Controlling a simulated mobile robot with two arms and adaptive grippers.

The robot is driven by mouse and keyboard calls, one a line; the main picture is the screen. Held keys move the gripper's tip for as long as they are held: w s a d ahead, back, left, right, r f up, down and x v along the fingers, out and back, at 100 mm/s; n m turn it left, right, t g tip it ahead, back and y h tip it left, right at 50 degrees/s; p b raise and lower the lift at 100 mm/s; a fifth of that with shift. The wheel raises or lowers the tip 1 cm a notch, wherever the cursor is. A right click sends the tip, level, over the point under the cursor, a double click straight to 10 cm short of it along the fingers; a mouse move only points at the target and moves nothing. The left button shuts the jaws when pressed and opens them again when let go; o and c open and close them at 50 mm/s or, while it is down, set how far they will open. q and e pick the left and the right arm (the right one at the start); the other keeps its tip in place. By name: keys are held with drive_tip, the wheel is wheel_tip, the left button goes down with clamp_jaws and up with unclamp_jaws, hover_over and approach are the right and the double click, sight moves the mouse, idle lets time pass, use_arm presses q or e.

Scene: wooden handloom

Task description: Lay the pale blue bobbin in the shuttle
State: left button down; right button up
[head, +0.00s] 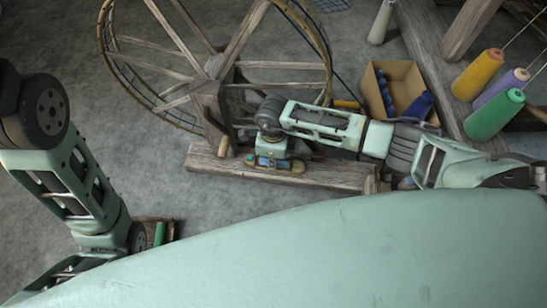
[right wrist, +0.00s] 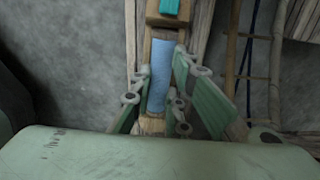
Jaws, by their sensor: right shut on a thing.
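The pale blue bobbin (right wrist: 160,75) lies lengthwise between the fingers of my right gripper (right wrist: 168,108) in the right wrist view. Light wood shows at both its ends; I cannot tell whether this is its own core or a holder around it. In the head view my right gripper (head: 272,163) is low at the plank of the wheel stand and shut on the bobbin, which is mostly hidden there. I cannot clearly make out the shuttle. My left gripper (head: 155,234) is at the lower left, partly behind my body; its opening is unclear.
A large spoked wheel (head: 215,55) stands behind on a wooden plank (head: 215,160). A cardboard box (head: 399,72) with dark blue things stands right of it. Yellow (head: 478,74), purple (head: 497,90) and green (head: 494,115) cones stand at the right. Floor at left is clear.

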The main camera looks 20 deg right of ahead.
drive_tip(key=o, duration=0.9)
wheel_tip(320, 180, up, 12)
idle(0.5)
